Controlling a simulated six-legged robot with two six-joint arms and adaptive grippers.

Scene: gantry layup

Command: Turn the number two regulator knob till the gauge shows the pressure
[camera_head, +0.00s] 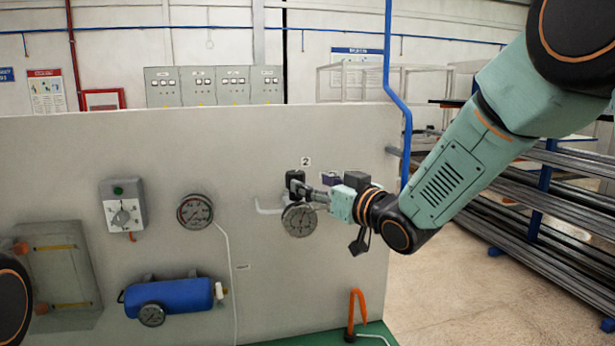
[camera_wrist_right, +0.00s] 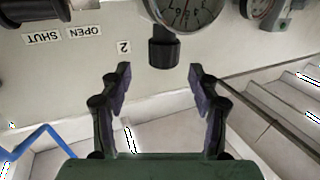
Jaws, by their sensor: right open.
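The number two regulator knob (camera_wrist_right: 163,54) is black and ribbed, and sits beside its round gauge (camera_wrist_right: 187,10). In the head view the gauge (camera_head: 299,220) hangs below the dark regulator (camera_head: 295,181), under the "2" label (camera_head: 307,161). My right gripper (camera_head: 308,192) is at the regulator and partly covers it. In the right wrist view the right gripper (camera_wrist_right: 160,76) is open and empty. The knob lines up with the gap between its fingertips, just ahead of them, with no clear contact. The gauge is cut off at the picture's top, and its reading is unclear. My left gripper is out of view.
A second gauge (camera_head: 195,211), a grey dial box (camera_head: 123,206) and a blue cylinder (camera_head: 169,296) are on the panel (camera_head: 240,280). An orange-handled tool (camera_head: 353,313) is low on the right. A blue pipe (camera_head: 407,120) runs down beside the panel's right edge.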

